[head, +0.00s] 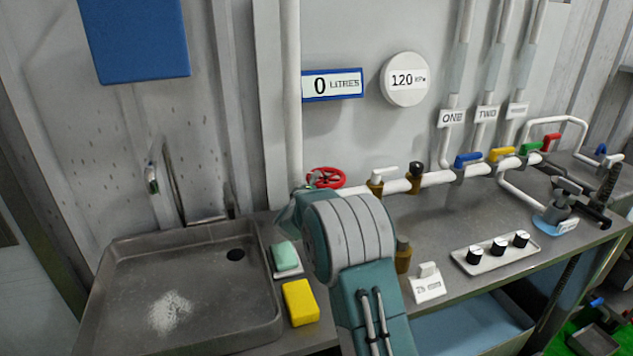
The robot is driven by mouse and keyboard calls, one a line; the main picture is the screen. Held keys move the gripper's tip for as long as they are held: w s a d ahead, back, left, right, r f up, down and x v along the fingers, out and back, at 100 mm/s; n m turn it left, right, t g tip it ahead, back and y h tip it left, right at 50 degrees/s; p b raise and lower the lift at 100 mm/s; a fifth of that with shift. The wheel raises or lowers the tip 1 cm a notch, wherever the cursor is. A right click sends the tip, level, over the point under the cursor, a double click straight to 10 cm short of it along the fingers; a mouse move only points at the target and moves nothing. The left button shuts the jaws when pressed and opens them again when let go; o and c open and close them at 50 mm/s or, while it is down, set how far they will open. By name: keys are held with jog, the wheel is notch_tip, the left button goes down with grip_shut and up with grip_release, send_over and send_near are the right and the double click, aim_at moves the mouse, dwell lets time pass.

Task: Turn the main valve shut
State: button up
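A red handwheel (326,177), which looks like the main valve, sits at the left end of the white pipe (436,179), by the wall. Its lower part is close behind my arm in the picture, and I cannot tell whether anything touches it. No label on it is readable. My arm rises from the bottom middle and its large rounded joint covers the area just below the wheel. My gripper is not visible, perhaps hidden behind that joint. A display (332,84) reads 0 litres and a round gauge (405,79) reads 120 kPa.
Along the pipe are white, black, blue (468,159), yellow (501,154), green and red (551,142) handles. A sink (128,322) is at left, with green soap (286,256) and a yellow sponge (300,302). A panel with black knobs (497,262) lies on the right bench.

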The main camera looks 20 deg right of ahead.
jog(key=shift+r, duration=0.3)
jog(key=shift+s+a, duration=0.1)
jog(key=shift+s, duration=0.05)
jog(key=v, duration=1.1)
jog(key=shift+s+a+f, duration=0.2)
jog(key=shift+a, duration=0.15)
